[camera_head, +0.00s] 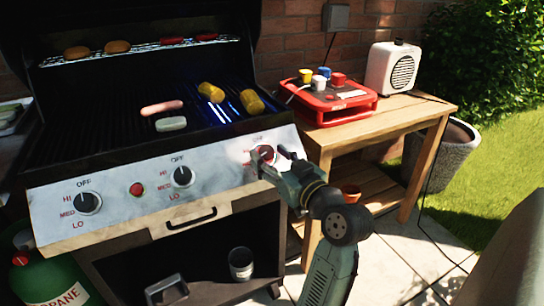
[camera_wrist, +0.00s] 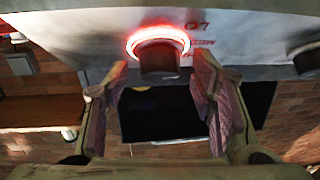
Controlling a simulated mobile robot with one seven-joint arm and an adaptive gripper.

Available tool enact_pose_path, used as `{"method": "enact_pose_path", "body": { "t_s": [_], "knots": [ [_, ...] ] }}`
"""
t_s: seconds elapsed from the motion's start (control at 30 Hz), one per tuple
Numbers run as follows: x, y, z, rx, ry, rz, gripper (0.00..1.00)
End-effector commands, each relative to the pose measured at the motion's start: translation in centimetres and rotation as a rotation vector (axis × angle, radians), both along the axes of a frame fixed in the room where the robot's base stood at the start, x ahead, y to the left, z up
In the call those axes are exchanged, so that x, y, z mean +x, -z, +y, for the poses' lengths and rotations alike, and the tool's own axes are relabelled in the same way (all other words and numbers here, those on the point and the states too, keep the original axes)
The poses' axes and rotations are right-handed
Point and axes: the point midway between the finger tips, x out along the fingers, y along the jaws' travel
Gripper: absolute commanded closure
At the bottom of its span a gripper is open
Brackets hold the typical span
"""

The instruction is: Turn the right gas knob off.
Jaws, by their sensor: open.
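The right gas knob (camera_head: 264,153) is at the right end of the grill's sloped front panel, partly hidden by my gripper (camera_head: 270,163). In the wrist view the knob (camera_wrist: 160,62) is dark with a glowing red ring around its base. My open gripper (camera_wrist: 159,66) has one finger on each side of the knob, with visible gaps. The knob's exact pointing direction is not clear. Blue flames (camera_head: 220,111) show under the grate at the right side of the grill.
A left knob (camera_head: 88,202), a middle knob (camera_head: 183,176) and a red button (camera_head: 136,189) share the panel. A panel handle (camera_head: 191,218) sits below. A wooden side table (camera_head: 400,112) with a red caddy (camera_head: 335,103) stands close on the right.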

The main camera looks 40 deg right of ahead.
Motion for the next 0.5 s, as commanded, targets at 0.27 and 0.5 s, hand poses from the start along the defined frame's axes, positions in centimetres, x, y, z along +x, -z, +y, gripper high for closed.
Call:
{"method": "enact_pose_path", "body": {
  "t_s": [0.27,0.5],
  "knots": [
    [-0.02,-0.01,0.00,0.000,0.000,0.000,0.58],
    [-0.03,-0.01,0.00,0.000,0.000,0.000,0.74]
  ]
}}
